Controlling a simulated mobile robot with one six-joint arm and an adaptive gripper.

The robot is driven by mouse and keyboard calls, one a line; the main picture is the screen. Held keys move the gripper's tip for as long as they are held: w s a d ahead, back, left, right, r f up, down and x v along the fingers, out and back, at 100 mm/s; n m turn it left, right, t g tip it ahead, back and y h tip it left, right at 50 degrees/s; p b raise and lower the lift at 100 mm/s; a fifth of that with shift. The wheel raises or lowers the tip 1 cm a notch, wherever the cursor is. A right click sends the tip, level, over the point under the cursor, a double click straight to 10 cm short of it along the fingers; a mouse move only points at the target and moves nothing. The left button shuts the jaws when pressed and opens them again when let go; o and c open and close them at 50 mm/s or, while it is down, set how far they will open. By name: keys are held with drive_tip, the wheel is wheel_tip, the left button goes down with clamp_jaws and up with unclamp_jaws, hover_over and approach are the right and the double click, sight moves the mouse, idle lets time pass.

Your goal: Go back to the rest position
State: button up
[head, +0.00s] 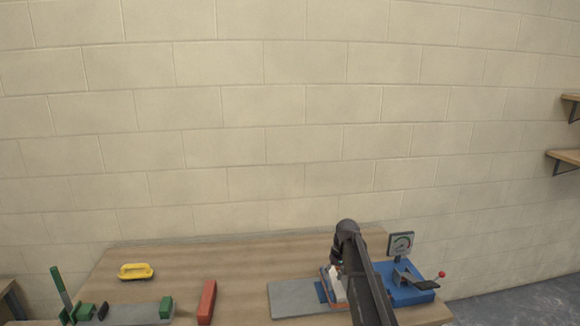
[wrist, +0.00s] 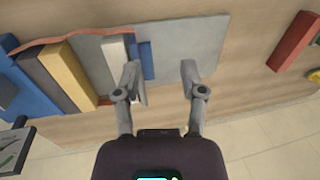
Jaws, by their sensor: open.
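No object is clearly held between the fingers. A small blue block (wrist: 146,58) and a white block (wrist: 114,50) lie at the left finger, which partly covers them; I cannot tell whether it touches them. In the head view my arm reaches down over the right part of the table and hides the fingers. The grey plate (head: 292,298) shows left of the arm.
The wooden table (head: 225,258) carries a red bar (head: 207,302), a yellow-handled tool (head: 136,271), a green clamp-like fixture (head: 85,311) and a blue device with a gauge (head: 408,294). Yellow (wrist: 68,76) and dark (wrist: 43,78) blocks stand left of the white one. A block wall rises behind.

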drive_tip(key=s+f+b, duration=0.3)
drive_tip(key=s, duration=0.7)
drive_tip(key=s+d+f+m+h+b, duration=0.1)
drive_tip(key=s+f+b, duration=0.2)
drive_tip(key=s, duration=0.7)
drive_tip(key=s+d+f+h+b, duration=0.1)
drive_tip(key=s+f+b, duration=0.3)
drive_tip(key=s, duration=0.6)
drive_tip(key=shift+s+f+m, duration=0.2)
drive_tip(key=shift+s+m, duration=0.05)
drive_tip(key=shift+m, duration=0.15)
drive_tip(key=shift+c, duration=0.2)
